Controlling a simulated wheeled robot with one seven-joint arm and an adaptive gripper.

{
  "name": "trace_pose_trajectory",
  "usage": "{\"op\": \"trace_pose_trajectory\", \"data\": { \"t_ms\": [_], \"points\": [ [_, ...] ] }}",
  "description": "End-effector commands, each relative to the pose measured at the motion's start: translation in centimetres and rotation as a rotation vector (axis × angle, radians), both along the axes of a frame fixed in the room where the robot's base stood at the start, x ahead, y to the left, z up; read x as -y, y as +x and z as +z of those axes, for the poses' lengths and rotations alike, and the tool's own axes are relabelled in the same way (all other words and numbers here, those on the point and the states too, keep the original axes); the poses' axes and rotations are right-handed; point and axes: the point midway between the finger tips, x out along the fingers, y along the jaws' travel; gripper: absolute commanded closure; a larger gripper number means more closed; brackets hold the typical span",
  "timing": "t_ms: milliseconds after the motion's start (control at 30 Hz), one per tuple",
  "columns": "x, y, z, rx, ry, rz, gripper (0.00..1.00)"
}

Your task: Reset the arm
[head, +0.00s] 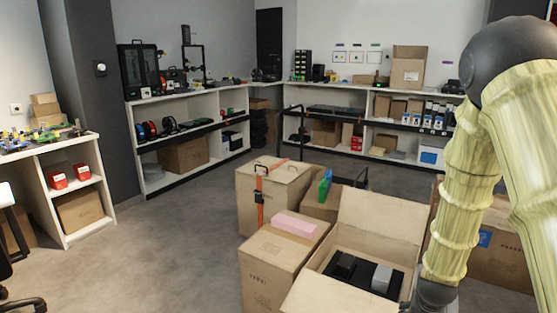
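My arm (465,190) hangs down along the right side of the head view. It shows pale yellow, bamboo-like links and a dark grey rounded joint at the top. It bends at the top, and its lower end reaches a grey joint (436,293) at the bottom edge, beside the right side of an open carton (383,215). My gripper is not visible, so I cannot tell what it holds or touches.
The open carton holds dark foam with a black item (345,264) and a grey item (381,277). Closed cartons (270,268) stand left of it, one carrying a pink block (294,224). Shelves (190,140) line the walls. Floor (165,235) at left is clear.

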Motion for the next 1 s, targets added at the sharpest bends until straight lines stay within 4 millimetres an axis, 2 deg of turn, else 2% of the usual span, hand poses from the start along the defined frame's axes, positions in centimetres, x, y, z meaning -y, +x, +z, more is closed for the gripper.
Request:
{"op": "trace_pose_trajectory", "data": {
  "t_ms": [233, 367, 467, 700, 833, 1000],
  "points": [
    [-1.6, -3.0, -5.2, -0.048, -0.011, 0.053, 0.21],
    [-2.9, -5.4, -9.0, -0.085, -0.015, 0.093, 0.21],
    [-4.3, -8.1, -12.7, -0.118, -0.015, 0.136, 0.21],
    [-8.4, -16.4, -21.5, -0.211, 0.008, 0.257, 0.21],
    [-10.7, -21.3, -25.4, -0.255, 0.034, 0.321, 0.21],
    [-12.9, -25.9, -28.3, -0.290, 0.066, 0.379, 0.21]
  ]
}}
